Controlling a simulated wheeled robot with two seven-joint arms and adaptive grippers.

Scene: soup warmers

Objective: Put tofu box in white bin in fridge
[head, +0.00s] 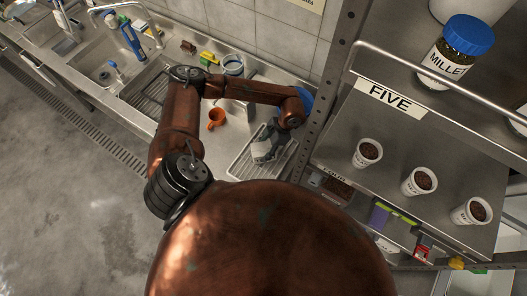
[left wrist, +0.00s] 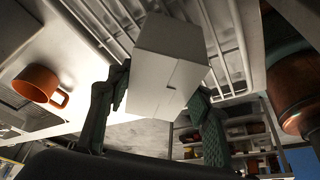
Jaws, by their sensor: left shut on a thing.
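A white box (left wrist: 170,62), which I take to be the tofu box, sits between the two fingers of my left gripper (left wrist: 150,95) in the left wrist view. In the head view the left gripper (head: 268,142) is over the grey ribbed tray on the counter, and the white box (head: 261,150) shows just below it. The left gripper is shut on the box. I cannot tell whether the box still touches the tray. My right gripper does not show. No fridge or white bin can be made out.
The ribbed tray (head: 240,168) lies on the steel counter, with an orange mug (head: 216,120) beside it. A metal rack upright (head: 325,95) stands close right of the gripper. The floor at left is clear.

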